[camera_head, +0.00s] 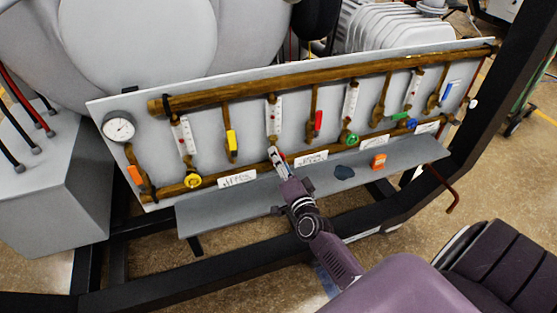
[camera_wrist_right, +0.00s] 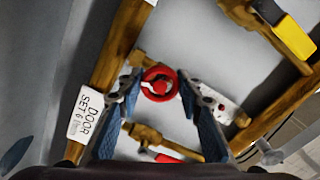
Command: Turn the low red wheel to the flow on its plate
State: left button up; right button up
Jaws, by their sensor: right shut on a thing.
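The low red wheel (camera_wrist_right: 159,84) sits on the brass pipework at the lower end of a white flow tube (camera_wrist_right: 218,101). My right gripper (camera_head: 277,155) reaches up to it from the front of the panel. In the wrist view its two blue-padded fingers (camera_wrist_right: 160,88) are shut on the wheel, one at each side. In the head view the gripper mostly hides the wheel. The float's reading is too small to tell. My left gripper is not in view.
A yellow wheel (camera_head: 193,181), a green wheel (camera_head: 350,139) and a blue wheel (camera_head: 411,124) line the lower pipe. Yellow (camera_head: 232,141) and red (camera_head: 319,121) levers flank the tube. The grey ledge (camera_head: 235,209) holds a dark blue thing (camera_head: 344,172) and an orange thing (camera_head: 378,161).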

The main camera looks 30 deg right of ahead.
dwell(0.3)
jog(key=o, duration=1.2)
jog(key=v, duration=1.2)
jog(key=s+a+f+n+g+y, duration=0.1)
jog(key=s+a+f+n+g, duration=0.2)
jog(key=f, duration=0.7)
jog(key=s+a+f+n+g+y, duration=0.2)
jog(key=s+a+f+n, duration=0.15)
jog(key=f, duration=0.75)
jog(key=s+a+f+n+g+y, duration=0.1)
jog(key=s+a+f+n+g, duration=0.2)
jog(key=f, duration=0.7)
jog(key=s+f+n+g, duration=0.2)
jog(key=s+f, duration=0.4)
jog(key=s, duration=0.4)
jog(key=s+a+f+n+g, duration=0.1)
jog(key=s+f+n+g, duration=0.2)
jog(key=s+f, duration=0.3)
jog(key=s+a+f+n+g, duration=0.1)
jog(key=s+f+n+g, duration=0.2)
jog(key=s, duration=1.2)
notch_tip(320, 180, down, 4)
jog(key=shift+r+g, duration=0.15)
jog(key=shift+g, duration=0.15)
